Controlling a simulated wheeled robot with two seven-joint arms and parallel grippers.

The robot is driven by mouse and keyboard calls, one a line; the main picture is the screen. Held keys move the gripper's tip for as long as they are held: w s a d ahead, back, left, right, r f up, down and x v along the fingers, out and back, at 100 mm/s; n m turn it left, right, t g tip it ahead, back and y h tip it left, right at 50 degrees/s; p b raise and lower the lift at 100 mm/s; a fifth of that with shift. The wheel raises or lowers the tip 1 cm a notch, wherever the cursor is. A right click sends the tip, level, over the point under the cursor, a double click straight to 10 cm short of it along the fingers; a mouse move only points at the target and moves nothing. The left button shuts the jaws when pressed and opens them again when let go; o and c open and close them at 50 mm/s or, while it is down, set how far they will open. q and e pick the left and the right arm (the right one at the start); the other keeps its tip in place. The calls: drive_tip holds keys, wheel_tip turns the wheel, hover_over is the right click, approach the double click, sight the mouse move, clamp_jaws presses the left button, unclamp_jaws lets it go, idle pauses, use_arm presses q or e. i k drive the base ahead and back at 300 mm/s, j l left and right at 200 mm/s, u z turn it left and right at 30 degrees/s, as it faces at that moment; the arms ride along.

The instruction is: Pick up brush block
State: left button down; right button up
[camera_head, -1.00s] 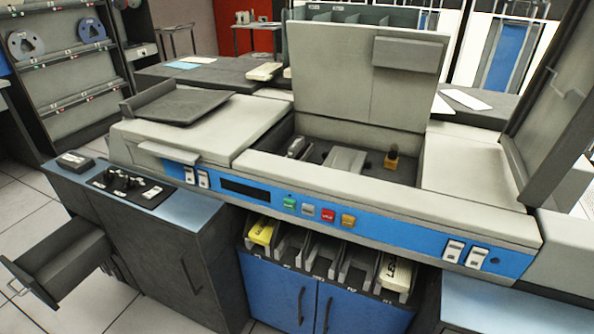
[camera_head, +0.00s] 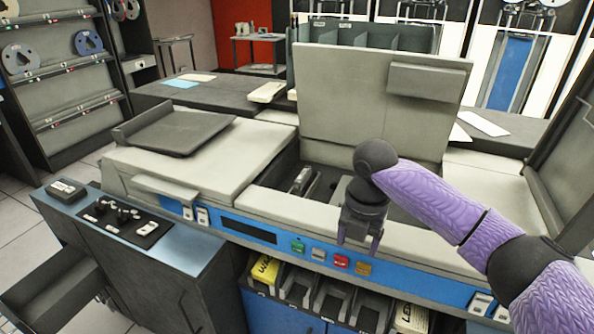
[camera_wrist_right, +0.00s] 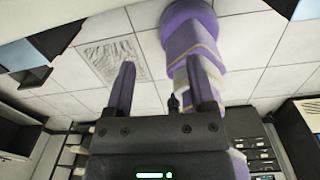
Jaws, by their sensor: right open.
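My right gripper (camera_head: 360,243) hangs open and empty in front of the machine's open bay, over its front edge and button strip. Its two fingers also show spread apart in the right wrist view (camera_wrist_right: 163,82), with nothing between them. The small tan-brown block seen earlier in the right part of the bay, which may be the brush block, is now hidden behind my purple right arm. The dark open bay (camera_head: 321,187) still shows on the left side of that arm. My left gripper is not in view.
The raised grey lid (camera_head: 345,105) stands behind the bay. A narrow grey part (camera_head: 302,180) sits in the bay's left side. Colored buttons (camera_head: 341,261) line the blue front strip. Card slots with a yellow card box (camera_head: 265,268) are below. An open drawer (camera_head: 50,290) juts out at lower left.

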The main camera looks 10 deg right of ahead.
sight(303, 180)
drive_tip(key=i, duration=1.15)
